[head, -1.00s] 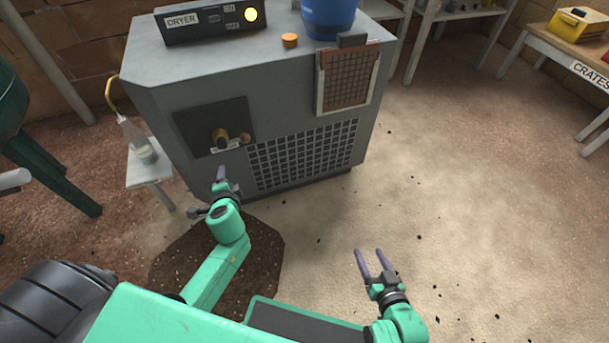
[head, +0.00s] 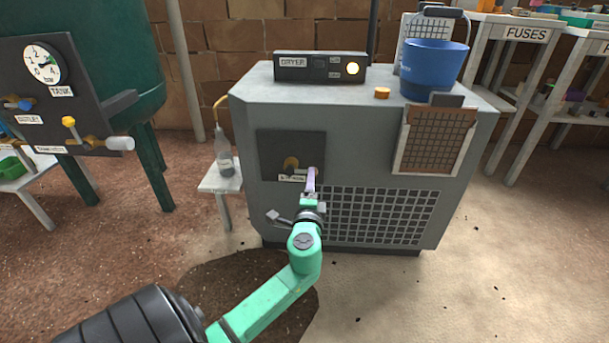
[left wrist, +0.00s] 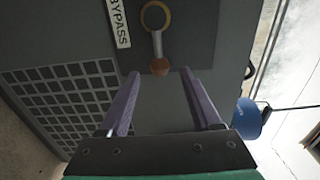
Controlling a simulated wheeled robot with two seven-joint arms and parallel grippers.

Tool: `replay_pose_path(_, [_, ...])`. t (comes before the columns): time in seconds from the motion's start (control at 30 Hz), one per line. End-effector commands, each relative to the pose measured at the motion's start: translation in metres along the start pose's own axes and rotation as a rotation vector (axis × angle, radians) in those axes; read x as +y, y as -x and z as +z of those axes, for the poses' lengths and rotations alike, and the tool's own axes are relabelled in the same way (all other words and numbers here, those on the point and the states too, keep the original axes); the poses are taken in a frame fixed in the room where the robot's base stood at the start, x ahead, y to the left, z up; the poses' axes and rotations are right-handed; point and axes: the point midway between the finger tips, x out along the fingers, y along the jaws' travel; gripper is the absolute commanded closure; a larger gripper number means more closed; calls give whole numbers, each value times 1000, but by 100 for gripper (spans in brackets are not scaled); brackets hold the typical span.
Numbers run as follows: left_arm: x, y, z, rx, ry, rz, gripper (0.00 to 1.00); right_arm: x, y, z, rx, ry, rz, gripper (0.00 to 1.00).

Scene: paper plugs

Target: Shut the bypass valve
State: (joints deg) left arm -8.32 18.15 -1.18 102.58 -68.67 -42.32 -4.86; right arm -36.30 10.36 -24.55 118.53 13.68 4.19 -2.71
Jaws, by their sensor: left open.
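The bypass valve (head: 290,163) is a brass fitting on a dark panel (head: 267,143) on the front of the grey dryer. In the left wrist view its brass ring (left wrist: 156,16) carries a short lever ending in an orange-brown knob (left wrist: 160,67), beside the BYPASS label (left wrist: 119,22). The lever points from the ring toward my gripper. My left gripper (head: 312,172) is open, just right of the valve in the head view. In the left wrist view the knob lies at the opening between the purple fingertips (left wrist: 160,73); I see no grip on it. The fingers hide the knob in the head view.
A bottle (head: 224,160) stands on a small stand at left. A tank gauge panel (head: 85,85) is farther left.

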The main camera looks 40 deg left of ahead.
Motion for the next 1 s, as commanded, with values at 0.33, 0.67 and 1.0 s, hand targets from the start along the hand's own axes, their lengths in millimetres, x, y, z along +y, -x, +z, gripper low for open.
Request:
replay_pose_path(0.33, [1, -4, 0, -1, 0, 0, 35, 1, 0, 1, 1, 1, 1, 32])
replay_pose_path(0.67, [1, -25, 0, -1, 0, 0, 35, 2, -1, 5, 0, 1, 1, 32])
replay_pose_path(1.0, [1, -40, 0, 0, 0, 1, 35, 3, -1, 8, 0, 1, 0, 32])
